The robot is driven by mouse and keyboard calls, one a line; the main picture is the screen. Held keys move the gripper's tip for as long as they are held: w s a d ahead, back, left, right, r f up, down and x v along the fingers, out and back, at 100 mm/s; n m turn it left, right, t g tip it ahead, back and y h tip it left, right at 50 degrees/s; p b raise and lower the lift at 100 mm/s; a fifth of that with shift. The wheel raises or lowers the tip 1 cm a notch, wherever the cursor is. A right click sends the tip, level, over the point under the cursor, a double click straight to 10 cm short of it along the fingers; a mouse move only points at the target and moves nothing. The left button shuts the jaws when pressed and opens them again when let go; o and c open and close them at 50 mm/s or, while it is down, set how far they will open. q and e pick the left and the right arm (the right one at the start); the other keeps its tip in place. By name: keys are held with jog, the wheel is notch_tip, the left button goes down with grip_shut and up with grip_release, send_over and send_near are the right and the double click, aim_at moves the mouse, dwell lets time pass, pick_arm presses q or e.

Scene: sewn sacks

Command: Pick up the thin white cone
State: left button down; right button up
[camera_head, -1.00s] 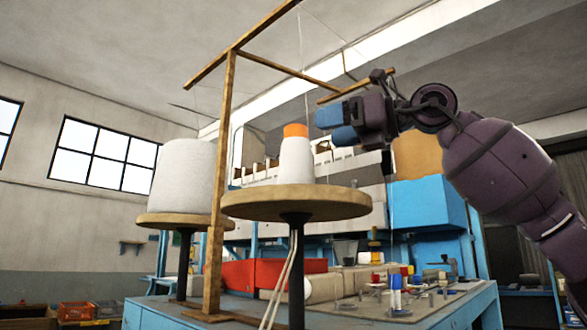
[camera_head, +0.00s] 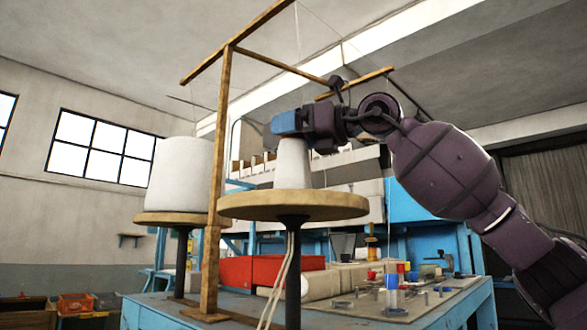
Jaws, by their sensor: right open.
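The thin white cone (camera_head: 293,167) stands upright on the nearer round wooden disc (camera_head: 330,203). Its orange top is hidden behind the blue fingers of my right gripper (camera_head: 286,123). That gripper reaches in from the right, level with the cone's top, with its jaws open. The view does not show whether the fingers go around the top or only pass in front of it. My left gripper is not in view.
A wide white cone (camera_head: 181,175) stands on another disc (camera_head: 165,218) at left. A wooden post (camera_head: 217,180) rises between the cones to overhead bars. Below is a blue table (camera_head: 450,308) with red and white sacks and small parts.

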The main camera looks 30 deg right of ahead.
jog(key=c, duration=1.3)
